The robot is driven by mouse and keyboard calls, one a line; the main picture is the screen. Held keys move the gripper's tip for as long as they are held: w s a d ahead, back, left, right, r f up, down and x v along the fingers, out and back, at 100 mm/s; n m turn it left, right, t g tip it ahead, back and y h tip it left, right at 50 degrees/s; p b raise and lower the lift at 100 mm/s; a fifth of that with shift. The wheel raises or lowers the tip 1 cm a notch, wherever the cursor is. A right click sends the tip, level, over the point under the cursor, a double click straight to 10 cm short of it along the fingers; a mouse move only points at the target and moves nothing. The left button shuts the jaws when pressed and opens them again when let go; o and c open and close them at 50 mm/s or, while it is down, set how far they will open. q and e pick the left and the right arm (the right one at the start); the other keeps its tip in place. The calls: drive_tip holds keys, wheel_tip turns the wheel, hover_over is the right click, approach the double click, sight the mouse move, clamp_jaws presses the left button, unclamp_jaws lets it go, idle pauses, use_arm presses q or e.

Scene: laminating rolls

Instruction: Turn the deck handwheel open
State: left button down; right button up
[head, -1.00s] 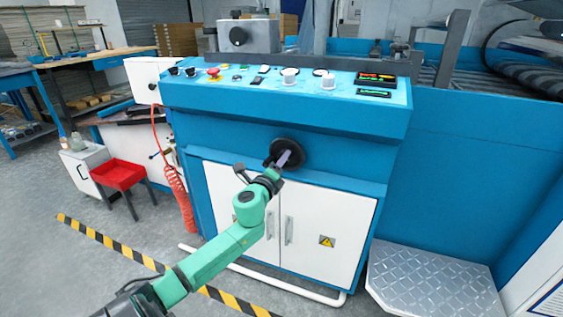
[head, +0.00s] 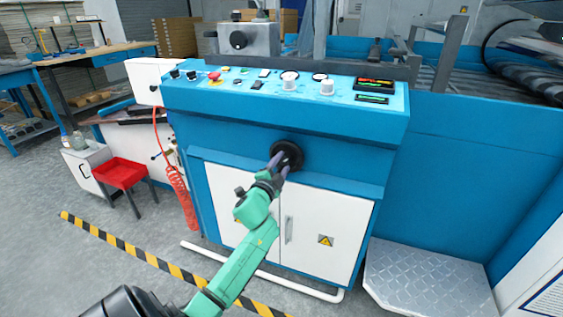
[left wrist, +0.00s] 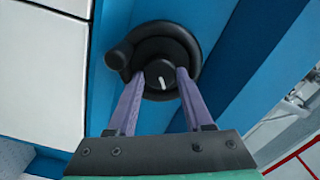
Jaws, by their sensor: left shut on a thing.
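The deck handwheel (head: 291,147) is a black round wheel on the blue front panel of the machine, below the control deck. In the left wrist view the handwheel (left wrist: 162,36) shows a round crank knob (left wrist: 118,56) at its left and a white mark on its hub. My left gripper (head: 278,163) reaches it from below. Its two purple fingers (left wrist: 160,84) lie on either side of the hub, shut on the handwheel. The exact finger contact is partly hidden. My right gripper is not in view.
The control deck (head: 215,93) with buttons and knobs is above the wheel. White cabinet doors (head: 327,222) are below it, with a white rail near the floor. A red stool (head: 121,175) and coiled red hose (head: 180,190) are at left. A metal step (head: 425,285) is at right.

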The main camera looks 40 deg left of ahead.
use_arm(q)
drive_tip(key=n+p, duration=0.4)
drive_tip(key=n, duration=0.3)
drive_tip(key=shift+f+n+p, duration=0.15)
drive_tip(key=shift+n+p, duration=0.45)
drive_tip(key=shift+n, duration=0.2)
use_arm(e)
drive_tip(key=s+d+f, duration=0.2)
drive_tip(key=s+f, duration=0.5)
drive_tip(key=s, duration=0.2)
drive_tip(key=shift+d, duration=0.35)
use_arm(q)
drive_tip(key=shift+c, duration=1.5)
unclamp_jaws()
drive_tip(key=shift+s, duration=0.3)
drive_tip(key=p+v, duration=0.1)
drive_tip(key=v, duration=1.3)
drive_tip(key=shift+p, duration=0.35)
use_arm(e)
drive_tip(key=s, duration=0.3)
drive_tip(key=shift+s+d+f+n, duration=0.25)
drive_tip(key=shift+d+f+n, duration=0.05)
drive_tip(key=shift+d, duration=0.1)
use_arm(q)
drive_tip(key=shift+d, duration=0.1)
